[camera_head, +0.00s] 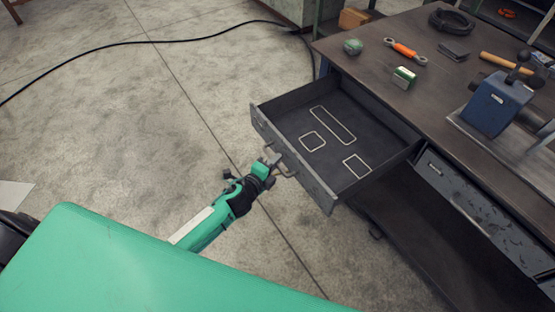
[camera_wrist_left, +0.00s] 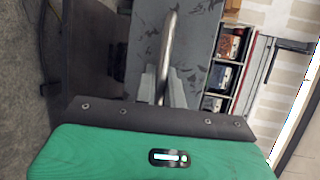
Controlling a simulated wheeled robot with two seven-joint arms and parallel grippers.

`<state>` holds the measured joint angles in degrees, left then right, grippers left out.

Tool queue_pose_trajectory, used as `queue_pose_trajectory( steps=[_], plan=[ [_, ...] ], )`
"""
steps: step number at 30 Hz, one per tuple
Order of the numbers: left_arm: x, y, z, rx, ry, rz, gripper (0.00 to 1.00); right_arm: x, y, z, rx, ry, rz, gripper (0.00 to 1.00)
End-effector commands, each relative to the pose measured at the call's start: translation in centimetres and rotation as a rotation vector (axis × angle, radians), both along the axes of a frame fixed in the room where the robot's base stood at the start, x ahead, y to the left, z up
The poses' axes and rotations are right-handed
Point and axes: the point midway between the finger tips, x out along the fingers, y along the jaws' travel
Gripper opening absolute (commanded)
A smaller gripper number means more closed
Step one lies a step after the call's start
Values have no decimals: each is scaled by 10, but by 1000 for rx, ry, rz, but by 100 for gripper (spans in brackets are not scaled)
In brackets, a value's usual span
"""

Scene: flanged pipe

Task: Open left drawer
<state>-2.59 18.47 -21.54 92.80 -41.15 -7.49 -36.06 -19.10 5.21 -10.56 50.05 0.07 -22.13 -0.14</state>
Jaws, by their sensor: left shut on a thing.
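The left drawer (camera_head: 340,160) of the workbench stands pulled out in the head view, with its inside showing. Its dark floor bears several pale outlines and looks empty. My left gripper (camera_head: 280,168) is at the front of this drawer, shut on the drawer handle (camera_head: 287,172). In the left wrist view, the metal handle bar (camera_wrist_left: 167,50) runs between the two fingers of my left gripper (camera_wrist_left: 162,88), with the scuffed grey drawer front behind it. My right gripper is in neither view.
A second drawer (camera_head: 470,195) to the right is closed.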

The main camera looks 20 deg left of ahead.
Motion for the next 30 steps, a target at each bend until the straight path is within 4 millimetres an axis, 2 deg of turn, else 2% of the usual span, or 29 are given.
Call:
queue_pose_trajectory(
  steps=[8,9,12,23,30],
  plan=[
    [0,0,0,0,0,-1,0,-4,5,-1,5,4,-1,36],
    [0,0,0,0,0,-1,16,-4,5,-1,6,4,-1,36],
    [0,0,0,0,0,0,32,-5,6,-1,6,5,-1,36],
    [-4,1,0,0,0,-1,32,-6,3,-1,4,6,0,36],
    [-37,10,5,0,2,-2,32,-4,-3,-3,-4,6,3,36]
  ],
)
